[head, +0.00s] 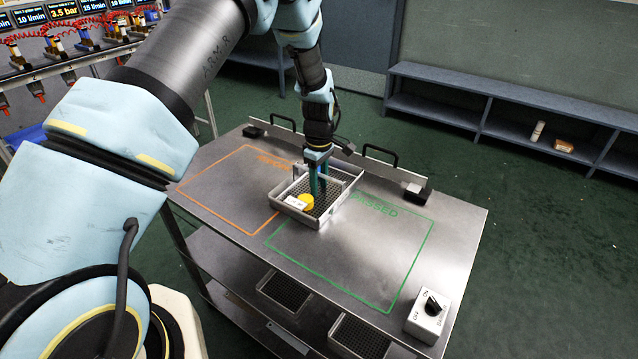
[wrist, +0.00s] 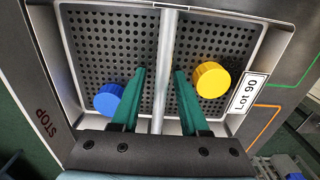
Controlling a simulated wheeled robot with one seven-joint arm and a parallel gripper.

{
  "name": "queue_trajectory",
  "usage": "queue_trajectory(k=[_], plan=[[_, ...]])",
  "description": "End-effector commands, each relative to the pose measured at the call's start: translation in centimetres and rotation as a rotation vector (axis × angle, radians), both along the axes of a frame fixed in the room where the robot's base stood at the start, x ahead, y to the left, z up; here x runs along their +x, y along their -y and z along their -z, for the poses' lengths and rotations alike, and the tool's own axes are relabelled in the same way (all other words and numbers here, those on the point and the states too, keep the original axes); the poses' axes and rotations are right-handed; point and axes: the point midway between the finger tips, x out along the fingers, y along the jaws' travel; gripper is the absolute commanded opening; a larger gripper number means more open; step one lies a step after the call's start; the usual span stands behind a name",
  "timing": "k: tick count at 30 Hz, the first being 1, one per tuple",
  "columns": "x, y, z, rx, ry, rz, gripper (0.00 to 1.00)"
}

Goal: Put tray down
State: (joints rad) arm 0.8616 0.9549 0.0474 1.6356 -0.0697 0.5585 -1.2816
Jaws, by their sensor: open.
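A light metal tray (head: 299,216) with a perforated floor is at the middle of the steel table top (head: 335,265). It overlaps the border between the orange outline (head: 213,213) and the green outline (head: 410,268). My gripper (head: 318,190) is over the tray. In the wrist view, its two green fingers are open, one on each side of the tray's bar handle (wrist: 168,50), with gaps visible. A yellow cap (wrist: 210,80) and a blue cap (wrist: 108,98) lie in the tray. A label reading "Lot 90" (wrist: 244,92) is on its rim. The tray's underside is hidden.
A rail with black handles (head: 380,152) runs along the table's back edge. A switch box (head: 428,318) stands at the front right corner. Dark perforated trays (head: 285,290) sit on the shelf below. The green area's right part is clear.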

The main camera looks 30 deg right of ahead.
Motion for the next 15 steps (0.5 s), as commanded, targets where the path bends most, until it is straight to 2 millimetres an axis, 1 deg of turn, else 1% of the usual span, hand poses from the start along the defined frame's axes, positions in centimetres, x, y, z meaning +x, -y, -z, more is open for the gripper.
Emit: queue_trajectory(k=[5,8,11,15], plan=[[0.0,0.1,-0.6,-0.001,0.002,0.0,0.44],[0.1,0.1,-1.8,-0.003,0.004,0.0,0.44],[0.1,0.1,-3.7,-0.003,0.004,0.0,0.44],[0.1,0.2,-6.8,-0.005,0.004,0.0,0.44]])
